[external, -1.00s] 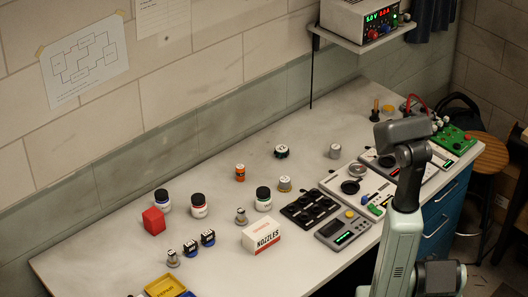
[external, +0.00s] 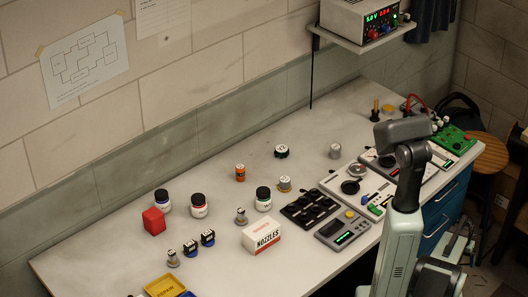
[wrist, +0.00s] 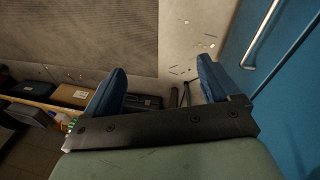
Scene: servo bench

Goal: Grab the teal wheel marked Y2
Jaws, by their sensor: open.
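A small dark, teal-looking wheel with a pale marked top (external: 281,151) lies on the far middle part of the bench; its marking is too small to read. My gripper (wrist: 162,84) is open and empty in the wrist view, its two blue fingers spread apart. It points toward the floor beside the bench's blue drawers, well away from the wheel. The wheel is not in the wrist view.
An orange-brown cylinder (external: 240,173), a grey cylinder (external: 335,151) and a silver-and-tan piece (external: 284,184) stand around the wheel. Jars, a nozzles box (external: 261,236) and a black tray (external: 310,209) are nearer. The blue drawer cabinet (wrist: 298,100) is close to my gripper.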

